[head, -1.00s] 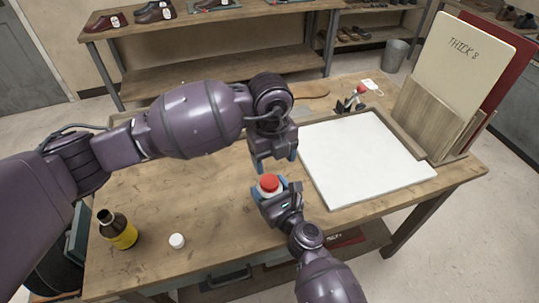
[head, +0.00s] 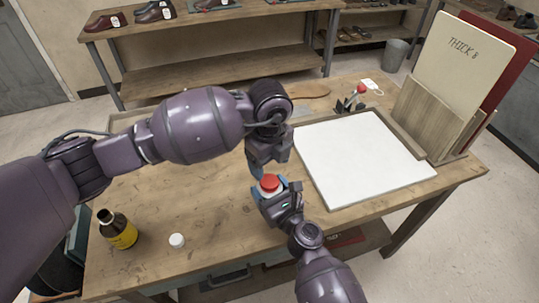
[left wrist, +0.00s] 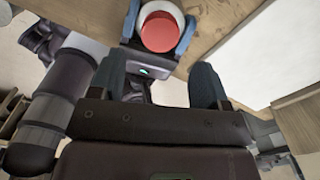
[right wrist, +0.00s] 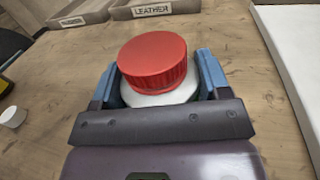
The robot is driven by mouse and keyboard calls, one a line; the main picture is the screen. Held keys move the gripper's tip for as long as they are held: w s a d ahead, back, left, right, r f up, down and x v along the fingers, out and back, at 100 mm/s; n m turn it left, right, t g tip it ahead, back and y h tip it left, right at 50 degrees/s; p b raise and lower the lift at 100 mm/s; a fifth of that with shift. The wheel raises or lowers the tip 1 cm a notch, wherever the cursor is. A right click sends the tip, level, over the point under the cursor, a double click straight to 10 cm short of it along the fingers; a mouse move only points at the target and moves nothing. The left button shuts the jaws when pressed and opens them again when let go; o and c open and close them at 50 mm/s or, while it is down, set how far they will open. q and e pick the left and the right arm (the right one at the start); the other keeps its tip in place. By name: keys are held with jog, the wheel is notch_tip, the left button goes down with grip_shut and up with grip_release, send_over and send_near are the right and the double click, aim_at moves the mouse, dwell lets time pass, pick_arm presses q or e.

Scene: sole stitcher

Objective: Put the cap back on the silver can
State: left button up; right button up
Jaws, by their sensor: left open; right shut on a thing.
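A red cap (head: 270,182) sits on top of the pale silver can, and it also shows in the right wrist view (right wrist: 153,63). It looks slightly off-centre or tilted there; I cannot tell whether it is seated. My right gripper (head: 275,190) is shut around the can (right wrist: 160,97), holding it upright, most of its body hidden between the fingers. My left gripper (head: 264,168) is open and empty, pointing down just above and beside the cap. In the left wrist view, the cap (left wrist: 160,34) lies beyond its open fingers (left wrist: 160,72), not between them.
A brown bottle with a yellow label (head: 119,230) and a small white cap (head: 177,241) stand on the left of the wooden bench (head: 150,195). A white board (head: 362,158) lies at right. An upright board rack (head: 430,118) stands behind it. The bench's left middle is clear.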

aim_at(270, 181)
pick_arm(q)
jog(key=shift+f, duration=3.05)
jog(key=c, duration=0.9)
jog(key=m, duration=0.5)
jog(key=shift+c, duration=0.2)
jog(key=m, duration=0.5)
jog(key=o, duration=0.9)
jog(key=shift+c, duration=0.2)
jog(key=shift+o, duration=0.8)
